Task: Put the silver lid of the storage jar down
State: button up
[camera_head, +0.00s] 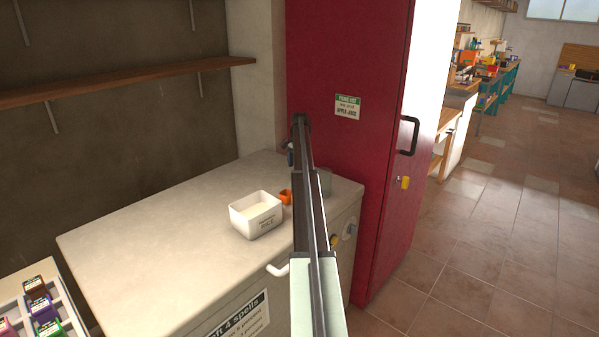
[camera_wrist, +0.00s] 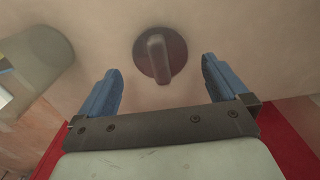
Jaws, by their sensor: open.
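A round, dark greyish disc with a raised bar handle, which looks like the lid (camera_wrist: 160,57), lies on the pale counter in the wrist view. My gripper (camera_wrist: 160,88) is open and empty, with its two blue fingers apart on either side of the lid's near edge; neither visibly touches it. In the head view my gripper (camera_head: 290,155) is mostly hidden by my own arm, and I cannot make out the lid there. A grey cylinder, likely the storage jar (camera_wrist: 36,58), is at the upper left of the wrist view. A grey cylinder (camera_head: 325,183) also shows behind my arm in the head view.
The counter (camera_head: 150,240) is clear on its left. A white tub (camera_head: 257,216) of white contents and a small orange cup (camera_head: 285,197) stand left of my arm. A red cabinet (camera_head: 350,60) rises close behind and right. A wooden shelf (camera_head: 120,82) hangs above.

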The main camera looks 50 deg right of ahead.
notch_tip(320, 180, up, 9)
jog(key=shift+f, duration=0.2)
dwell(0.6)
